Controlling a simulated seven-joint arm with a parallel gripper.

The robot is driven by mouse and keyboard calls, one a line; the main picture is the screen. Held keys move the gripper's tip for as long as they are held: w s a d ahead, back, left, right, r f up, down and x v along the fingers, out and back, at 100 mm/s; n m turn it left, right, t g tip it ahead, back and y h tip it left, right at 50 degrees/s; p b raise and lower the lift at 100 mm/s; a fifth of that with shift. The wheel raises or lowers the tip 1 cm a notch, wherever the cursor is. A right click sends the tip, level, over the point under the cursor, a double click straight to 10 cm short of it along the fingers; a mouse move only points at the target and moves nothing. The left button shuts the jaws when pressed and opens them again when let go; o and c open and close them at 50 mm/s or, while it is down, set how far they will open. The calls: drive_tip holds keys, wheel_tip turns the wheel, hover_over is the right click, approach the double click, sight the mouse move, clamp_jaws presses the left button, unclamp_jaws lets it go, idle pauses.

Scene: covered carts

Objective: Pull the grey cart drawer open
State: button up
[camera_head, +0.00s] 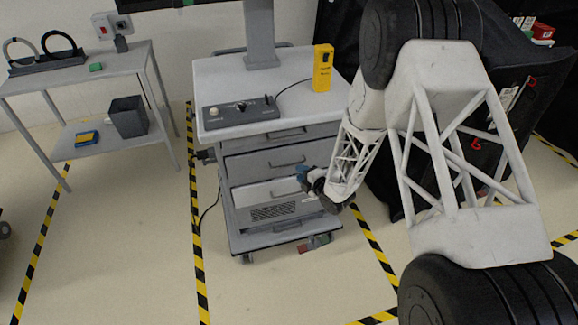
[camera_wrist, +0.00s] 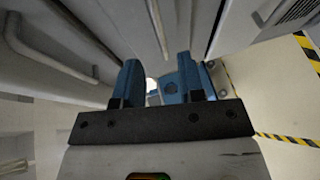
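The grey cart (camera_head: 221,128) stands in the middle of the head view. Its front has several stacked drawers with bar handles, including an upper drawer handle (camera_head: 289,133) and a middle drawer handle (camera_head: 288,163). The drawers look closed. My gripper (camera_head: 306,177) is at the right part of the cart front, near the lower drawers. In the wrist view its two blue fingers (camera_wrist: 160,78) stand apart with nothing visible held between them. A grey bar handle (camera_wrist: 45,55) lies to the left of the fingers, apart from them. Contact with the cart cannot be told.
A yellow device (camera_head: 322,68) and a control panel (camera_head: 238,111) sit on the cart top. A side table (camera_head: 90,72) stands at left, holding a dark bin (camera_head: 128,117). A dark covered cart (camera_head: 500,140) is at right. Striped floor tape surrounds clear floor in front.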

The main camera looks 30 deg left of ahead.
sight(289, 165)
drive_tip(key=shift+a, duration=0.15)
drive_tip(key=shift+x, duration=3.75)
clamp_jaws()
